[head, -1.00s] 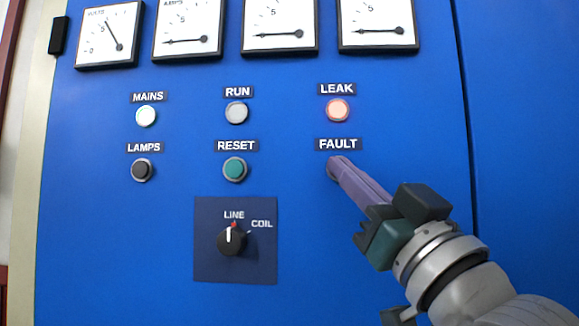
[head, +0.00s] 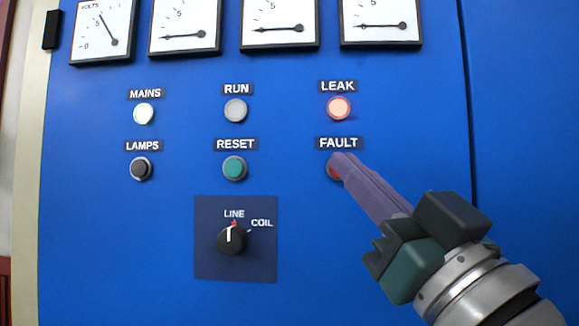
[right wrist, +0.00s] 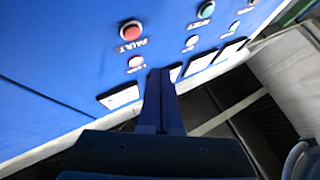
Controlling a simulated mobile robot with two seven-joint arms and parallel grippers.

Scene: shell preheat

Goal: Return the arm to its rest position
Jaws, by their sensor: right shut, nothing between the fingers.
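My right gripper (head: 343,163) is shut and empty, its purple fingers together, in front of the blue panel (head: 420,120). In the head view its fingertips overlap the red FAULT button (head: 334,170), which shows only partly at their left. In the right wrist view the gripper (right wrist: 160,75) stands clear of the FAULT button (right wrist: 131,31), which is in full view. My left gripper is not in view.
The panel carries a lit LEAK lamp (head: 338,108), a lit MAINS lamp (head: 144,113), a green RESET button (head: 235,168) and a black LAMPS button (head: 141,168). A selector knob (head: 231,239) points at LINE. Several gauges line the top.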

